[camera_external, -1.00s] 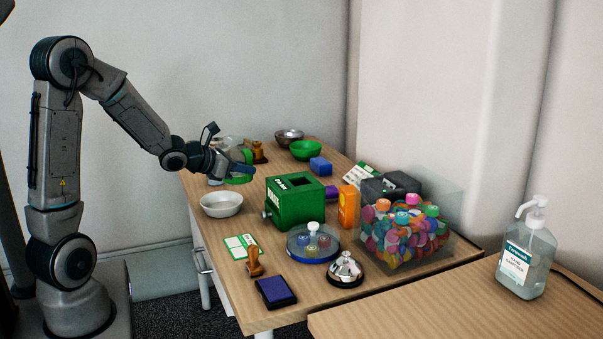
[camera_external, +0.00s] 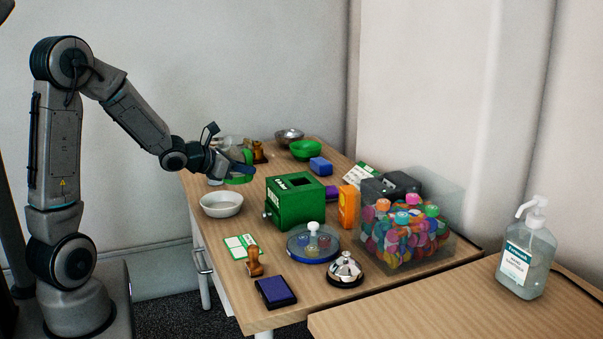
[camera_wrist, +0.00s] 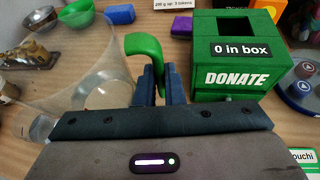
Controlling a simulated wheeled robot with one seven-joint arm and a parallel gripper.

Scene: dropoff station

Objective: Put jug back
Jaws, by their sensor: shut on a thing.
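The jug is clear with a green handle. In the wrist view the clear jug body (camera_wrist: 85,85) fills the left side and its green handle (camera_wrist: 143,46) stands between my fingers. My gripper (camera_wrist: 152,82) is shut on the handle. In the external view my gripper (camera_external: 247,165) is at the back left part of the wooden table (camera_external: 215,255), with the green handle (camera_external: 240,180) beside it. The jug body is mostly hidden there behind my wrist. I cannot tell whether its base touches the table.
A green donation box (camera_external: 295,205) stands right of the gripper; its label reads "0 in box". A white bowl (camera_external: 221,204) is in front, and metal (camera_external: 289,136) and green (camera_external: 306,149) bowls are behind. A clear token bin (camera_external: 440,235) stands right.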

